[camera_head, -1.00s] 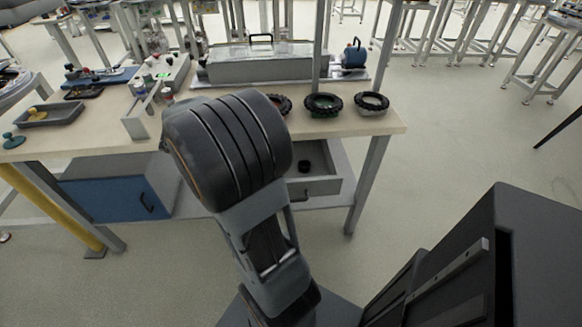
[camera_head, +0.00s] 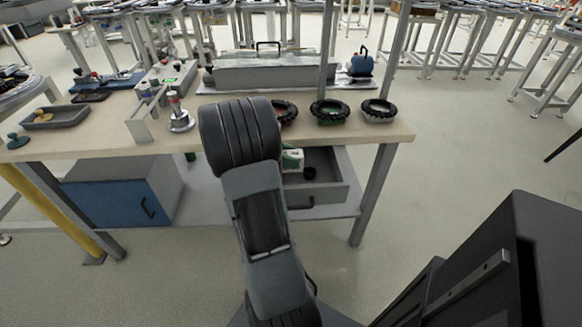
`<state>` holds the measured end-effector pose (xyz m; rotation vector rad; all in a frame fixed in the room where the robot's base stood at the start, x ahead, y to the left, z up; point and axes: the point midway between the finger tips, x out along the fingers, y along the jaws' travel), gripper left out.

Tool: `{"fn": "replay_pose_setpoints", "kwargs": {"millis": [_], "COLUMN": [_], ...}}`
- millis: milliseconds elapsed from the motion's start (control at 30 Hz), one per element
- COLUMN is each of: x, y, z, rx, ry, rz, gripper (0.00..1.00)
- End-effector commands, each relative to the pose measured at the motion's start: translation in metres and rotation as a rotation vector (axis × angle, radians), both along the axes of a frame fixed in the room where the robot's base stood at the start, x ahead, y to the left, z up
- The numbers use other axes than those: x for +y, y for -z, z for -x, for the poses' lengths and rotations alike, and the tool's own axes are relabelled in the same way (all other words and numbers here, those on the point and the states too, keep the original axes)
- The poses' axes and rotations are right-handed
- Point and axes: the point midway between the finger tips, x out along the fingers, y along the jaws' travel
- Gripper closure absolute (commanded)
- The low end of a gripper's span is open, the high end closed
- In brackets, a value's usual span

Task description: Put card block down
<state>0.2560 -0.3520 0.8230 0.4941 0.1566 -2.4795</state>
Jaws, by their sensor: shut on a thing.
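A white and green block (camera_head: 292,160), which may be the card block, shows at the left of the open grey drawer (camera_head: 325,192) under the table. My arm hides part of it, so I cannot tell whether it rests in the drawer or is held above it. A small black round thing (camera_head: 310,173) lies in the drawer, right of the block. My gripper is hidden behind my own arm.
The table (camera_head: 398,132) bears black toothed rings (camera_head: 379,110), a grey case (camera_head: 275,73), a blue device (camera_head: 361,64), a metal stand (camera_head: 180,122) and a tray (camera_head: 55,118). A blue cabinet (camera_head: 110,203) stands below.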

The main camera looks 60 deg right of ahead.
Motion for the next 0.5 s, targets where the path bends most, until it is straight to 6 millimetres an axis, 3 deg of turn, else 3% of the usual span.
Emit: {"fn": "replay_pose_setpoints", "kwargs": {"millis": [267, 500], "x": [-0.005, -0.005], "y": [0.035, 0.037], "z": [0.0, 0.0], "rx": [0.003, 0.001], "ry": [0.0, 0.0], "rz": [-0.002, -0.001], "gripper": [0.84, 0.84]}}
